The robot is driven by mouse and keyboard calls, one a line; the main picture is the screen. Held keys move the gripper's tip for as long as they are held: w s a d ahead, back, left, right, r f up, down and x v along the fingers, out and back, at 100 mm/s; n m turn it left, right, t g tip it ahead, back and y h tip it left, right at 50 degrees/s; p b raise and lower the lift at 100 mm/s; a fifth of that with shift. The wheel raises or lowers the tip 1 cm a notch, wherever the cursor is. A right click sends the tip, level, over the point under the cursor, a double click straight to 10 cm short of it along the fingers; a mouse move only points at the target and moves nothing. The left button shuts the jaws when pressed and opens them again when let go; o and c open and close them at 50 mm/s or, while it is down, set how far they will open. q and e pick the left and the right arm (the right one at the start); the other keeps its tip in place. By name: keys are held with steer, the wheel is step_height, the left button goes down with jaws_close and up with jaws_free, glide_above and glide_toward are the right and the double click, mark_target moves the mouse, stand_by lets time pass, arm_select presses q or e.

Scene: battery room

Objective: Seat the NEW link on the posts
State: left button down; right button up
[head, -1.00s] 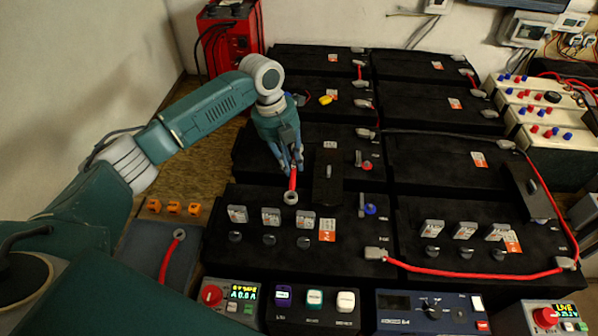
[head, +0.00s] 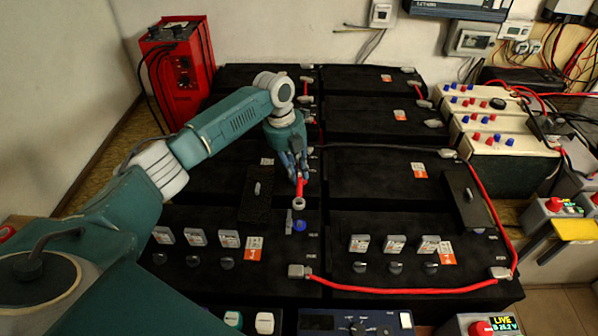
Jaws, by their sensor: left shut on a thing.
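The NEW link is a short red cable (head: 300,187) with a grey ring lug (head: 298,204) at its lower end. My left gripper (head: 299,176) is shut on it near its upper part and holds it pointing down. The upper end is hidden in the fingers. The ring lug appears just above and behind a post with a blue base (head: 300,226) on the near black battery. I cannot tell whether the lug touches anything. The other post, on the battery behind, is hidden by my gripper. My right gripper is not in view.
A black upright-handled cover (head: 257,195) lies left of the posts, and another (head: 464,196) lies to the right. A long red cable (head: 400,290) runs along the right battery's front. A red charger (head: 178,70) stands behind left.

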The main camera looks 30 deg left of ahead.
arm_select(q)
steer(key=shift+f+b, duration=0.3)
steer(key=shift+f, duration=0.3)
step_height(320, 180, down, 3)
steer(key=b, duration=0.3)
steer(key=shift+f, duration=0.15)
step_height(320, 180, down, 2)
steer(key=shift+d+f+b, duration=0.1)
steer(key=shift+f+b, duration=0.1)
steer(key=shift+b, duration=0.35)
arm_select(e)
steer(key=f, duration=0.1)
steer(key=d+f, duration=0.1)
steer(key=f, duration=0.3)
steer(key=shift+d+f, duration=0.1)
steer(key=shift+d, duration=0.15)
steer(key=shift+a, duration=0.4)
arm_select(q)
steer(key=shift+p, duration=0.3)
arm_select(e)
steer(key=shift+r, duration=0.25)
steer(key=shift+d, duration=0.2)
arm_select(q)
steer(key=shift+r, duration=0.1)
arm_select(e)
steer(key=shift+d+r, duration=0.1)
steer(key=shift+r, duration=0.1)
